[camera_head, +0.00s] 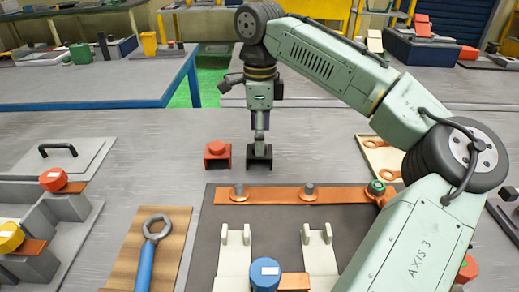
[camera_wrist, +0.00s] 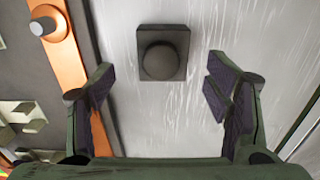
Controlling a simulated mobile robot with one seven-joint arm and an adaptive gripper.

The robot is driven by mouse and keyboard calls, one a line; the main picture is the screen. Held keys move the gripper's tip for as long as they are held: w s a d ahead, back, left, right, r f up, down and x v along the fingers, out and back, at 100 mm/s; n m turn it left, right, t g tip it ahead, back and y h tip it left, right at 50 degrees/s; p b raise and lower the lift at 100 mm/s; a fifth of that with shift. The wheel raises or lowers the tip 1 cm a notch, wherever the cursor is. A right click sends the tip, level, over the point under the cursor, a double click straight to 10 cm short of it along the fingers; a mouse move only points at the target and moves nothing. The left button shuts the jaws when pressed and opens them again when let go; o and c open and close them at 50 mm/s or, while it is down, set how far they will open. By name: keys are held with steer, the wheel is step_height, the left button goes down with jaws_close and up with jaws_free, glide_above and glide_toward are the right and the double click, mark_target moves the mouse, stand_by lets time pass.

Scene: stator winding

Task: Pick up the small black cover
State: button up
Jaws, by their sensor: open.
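The small black cover (camera_head: 260,163) stands on the grey table in the head view, right beside a red cover of similar shape. In the wrist view the cover (camera_wrist: 163,53) shows from above as a dark square with a round knob on top. My gripper (camera_head: 260,138) is just above the cover in the head view. In the wrist view my gripper (camera_wrist: 158,95) is open, with one finger on each side and nothing between the pads. The cover lies a little ahead of the fingertips there, centred between them and apart from both.
The red cover (camera_head: 217,155) stands close on the left. A dark board with an orange copper bar (camera_head: 290,194) lies in front. A wrench (camera_head: 150,245) on a wooden board lies at front left.

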steer(key=shift+w+f+p, duration=0.15)
steer(key=shift+f+p, duration=0.55)
steer(key=shift+f, duration=2.15)
steer(key=shift+c, duration=0.2)
steer(key=c, duration=1.1)
